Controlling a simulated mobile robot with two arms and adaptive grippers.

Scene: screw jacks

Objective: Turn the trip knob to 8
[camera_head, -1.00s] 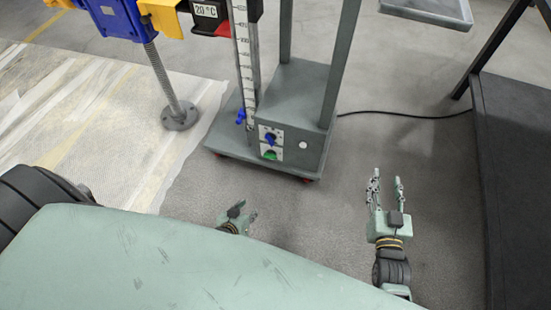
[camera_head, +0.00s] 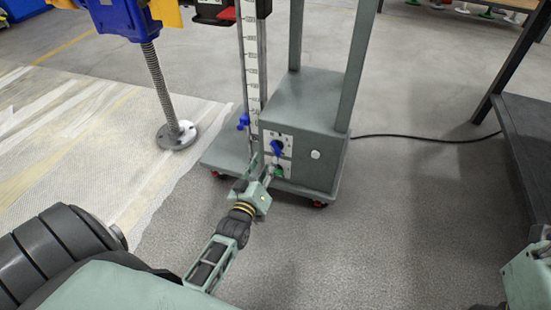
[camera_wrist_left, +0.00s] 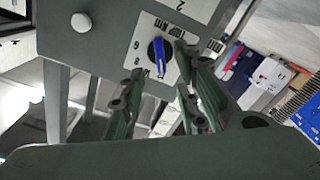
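The trip knob (camera_head: 277,147) is a blue pointer knob on a white plate on the front of a grey wheeled cabinet. My left gripper (camera_head: 266,172) is at the panel, just below the knob in the head view. In the wrist view its two fingers (camera_wrist_left: 160,78) are apart, with the knob seen between their tips; contact cannot be told. My right gripper (camera_head: 530,268) is partly cut off at the right edge.
A round white button (camera_head: 315,155) is right of the panel. A blue clamp (camera_head: 243,121) is on the scale post. A dark table (camera_head: 525,125) stands right; a cable crosses the floor.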

